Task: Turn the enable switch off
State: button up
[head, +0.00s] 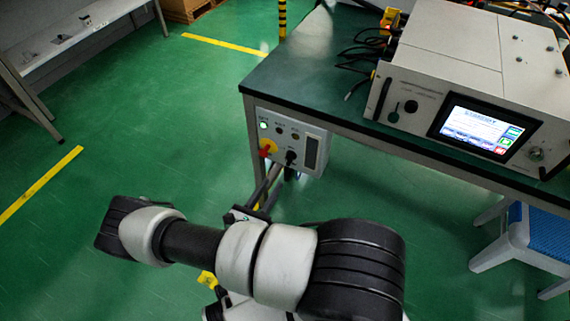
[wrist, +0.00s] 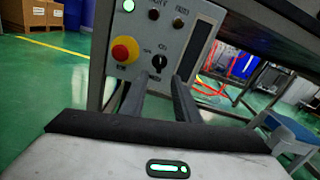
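A light grey control box (head: 312,136) hangs under the front left corner of the table. On it is a black rotary switch (head: 291,157), apparently the enable switch; its label is too small to read. In the wrist view the switch (wrist: 159,62) shows just beyond and between my two fingertips. My gripper (wrist: 158,88) is open and empty, pointing at the box; it also shows below the box in the head view (head: 272,182). Contact with the switch cannot be told. A green lamp (wrist: 128,6) on the box is lit.
A red mushroom button on a yellow base (wrist: 124,51) sits left of the switch. The dark table (head: 300,75) overhangs the box and carries a generator (head: 455,60) with a lit screen. A blue-topped stool (head: 540,235) stands at right. Green floor is clear at left.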

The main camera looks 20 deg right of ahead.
aim_at(287, 162)
jog(key=b+x, duration=0.1)
jog(key=x, duration=1)
jog(key=shift+w+d+b, duration=0.15)
jog(key=shift+w+b, duration=0.05)
jog(key=shift+b, duration=0.1)
grip_shut()
